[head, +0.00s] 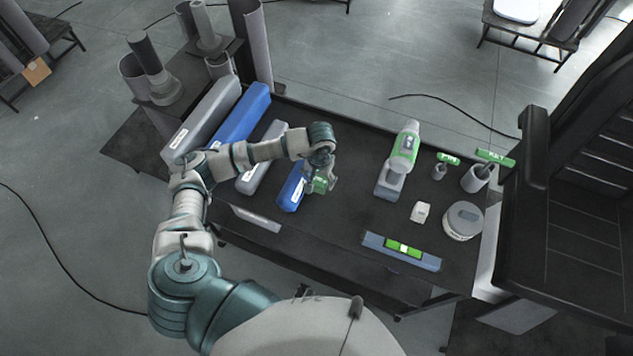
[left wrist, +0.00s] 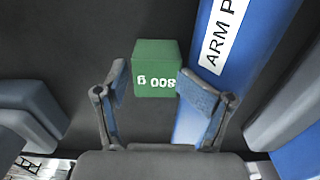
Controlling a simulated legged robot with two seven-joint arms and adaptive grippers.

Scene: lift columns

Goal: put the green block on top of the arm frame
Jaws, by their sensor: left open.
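The green block (head: 321,185) is at my left gripper, beside a short blue bar on the dark table. In the left wrist view the green block (left wrist: 155,68) shows white characters and lies between and just beyond the open fingertips. My left gripper (left wrist: 157,86) is open, with a finger at each side of the block; I cannot tell whether either touches it. My right gripper is not in view.
Long grey and blue bars (head: 240,118) lie left on the table (head: 340,235). A green-and-white tool (head: 403,150), small cups, a white cube (head: 420,212), a round canister (head: 463,221) and a blue tray (head: 372,240) stand right. Table space between is clear.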

